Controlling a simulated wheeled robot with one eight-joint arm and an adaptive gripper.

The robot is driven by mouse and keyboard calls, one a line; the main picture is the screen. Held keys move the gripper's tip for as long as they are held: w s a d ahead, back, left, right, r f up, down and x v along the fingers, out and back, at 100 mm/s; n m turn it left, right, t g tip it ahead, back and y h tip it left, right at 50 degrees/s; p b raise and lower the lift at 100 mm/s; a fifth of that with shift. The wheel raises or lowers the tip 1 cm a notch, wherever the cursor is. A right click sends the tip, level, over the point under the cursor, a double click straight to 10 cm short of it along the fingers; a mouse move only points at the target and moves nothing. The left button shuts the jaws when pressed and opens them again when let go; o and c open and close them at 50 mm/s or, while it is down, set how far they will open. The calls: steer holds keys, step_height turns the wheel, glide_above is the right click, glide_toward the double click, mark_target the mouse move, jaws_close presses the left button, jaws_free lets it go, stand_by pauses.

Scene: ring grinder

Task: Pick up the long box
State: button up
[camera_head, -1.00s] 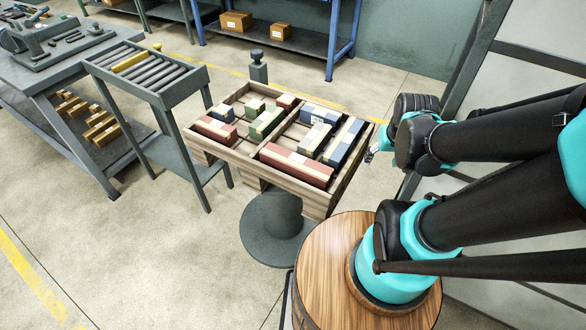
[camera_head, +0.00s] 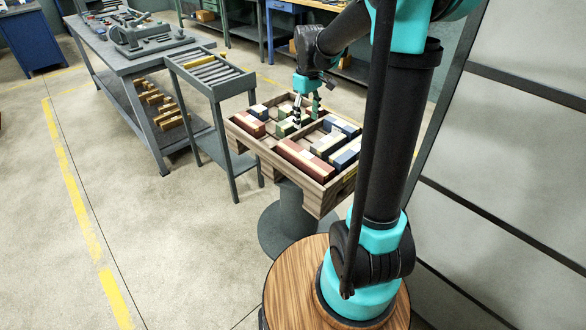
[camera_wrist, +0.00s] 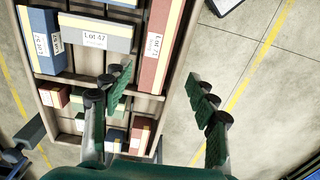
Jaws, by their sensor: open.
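A long red box with a cream band (camera_head: 303,160) lies along the near left edge of a wooden tray (camera_head: 319,202). In the wrist view the long red box (camera_wrist: 161,40), with a white label, lies along the tray's right wall. My gripper (camera_head: 306,109) points down above the back part of the tray, over the smaller boxes. In the wrist view my gripper (camera_wrist: 157,84) is open and empty. Its fingers are wide apart, and the box's near end shows between them, apparently below. Whether anything touches the fingers is not clear.
A grey box labelled Lot 47 (camera_wrist: 96,35) and a blue box (camera_wrist: 46,40) lie beside it. Slats and dividers split the tray. A grey roller stand (camera_head: 215,80) and a workbench (camera_head: 125,65) stand to the left. The floor at left is clear.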

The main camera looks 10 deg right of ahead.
glide_above(304, 156)
steer(key=f, duration=1.1)
steer(key=shift+s+d+f, duration=0.15)
steer(key=shift+s+f, duration=0.05)
steer(key=shift+f, duration=0.2)
steer(key=shift+w+f, duration=0.2)
steer(key=shift+f, duration=2.5)
steer(key=shift+c, duration=0.4)
jaws_close()
